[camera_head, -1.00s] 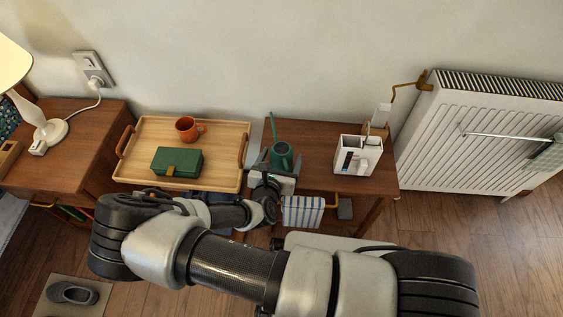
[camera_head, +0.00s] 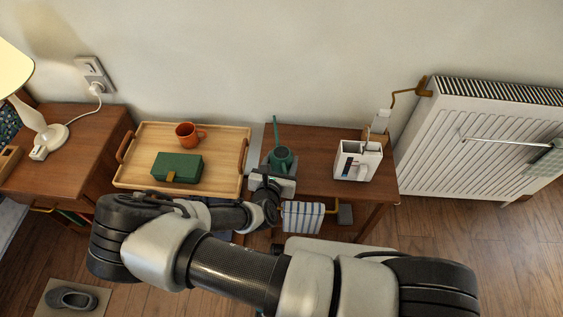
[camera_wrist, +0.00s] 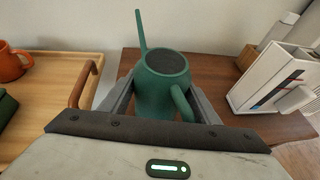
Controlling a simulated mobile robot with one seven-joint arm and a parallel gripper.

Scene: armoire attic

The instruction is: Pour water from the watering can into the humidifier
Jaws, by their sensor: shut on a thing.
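The green watering can (camera_head: 280,158) stands upright at the left end of the brown table, its long thin spout pointing up and away from me. It also shows in the wrist view (camera_wrist: 160,88), with its dark open top and its handle on the near right. My gripper (camera_head: 277,172) is shut on the can's body, one finger on each side; the wrist view shows the fingers (camera_wrist: 160,100) too. The can's base is hidden, so I cannot tell whether it touches the table. A white open-topped box (camera_head: 357,161) stands to the right; I cannot tell whether it is the humidifier.
A wooden tray (camera_head: 222,135) left of the can holds an orange mug (camera_head: 188,133) and a green box (camera_head: 177,167). A small white item on a brown base (camera_head: 380,122) stands behind the white box. A radiator (camera_head: 480,135) is at right. Bare tabletop (camera_head: 318,160) lies between can and white box.

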